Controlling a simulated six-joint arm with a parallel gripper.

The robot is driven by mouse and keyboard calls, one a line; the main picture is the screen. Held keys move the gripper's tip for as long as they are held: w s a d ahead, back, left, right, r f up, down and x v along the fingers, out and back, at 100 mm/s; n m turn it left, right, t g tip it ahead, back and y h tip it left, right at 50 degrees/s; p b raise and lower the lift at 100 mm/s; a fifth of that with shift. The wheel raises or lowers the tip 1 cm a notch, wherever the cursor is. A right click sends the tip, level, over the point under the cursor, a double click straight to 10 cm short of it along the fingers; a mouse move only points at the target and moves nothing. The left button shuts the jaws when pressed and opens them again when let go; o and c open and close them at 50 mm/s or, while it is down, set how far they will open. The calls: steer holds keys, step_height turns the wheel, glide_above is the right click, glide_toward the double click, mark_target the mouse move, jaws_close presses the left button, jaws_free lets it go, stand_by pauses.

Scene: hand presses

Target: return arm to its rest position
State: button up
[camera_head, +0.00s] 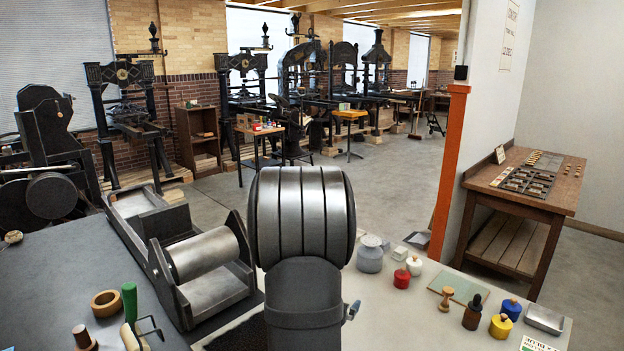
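My own arm stands up from the bottom centre of the head view, a grey link topped by a wide ribbed metal part. It blocks the middle of the worktable. My gripper is not visible in this view, so I cannot see its fingers or whether it holds anything.
A proof press with a metal roller (205,253) stands left of my arm. A green-handled tool (130,303) and a tape roll (106,303) lie front left. Right of my arm are a grey jar (370,255), red pot (402,278), yellow pot (501,326) and metal tray (544,319).

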steer(key=shift+w+a+r+n, duration=0.1)
steer(key=shift+w+a+n, duration=0.1)
steer(key=shift+a, duration=0.35)
steer(key=shift+w+a+n, duration=0.1)
steer(key=shift+w+a, duration=0.1)
steer(key=shift+a, duration=0.35)
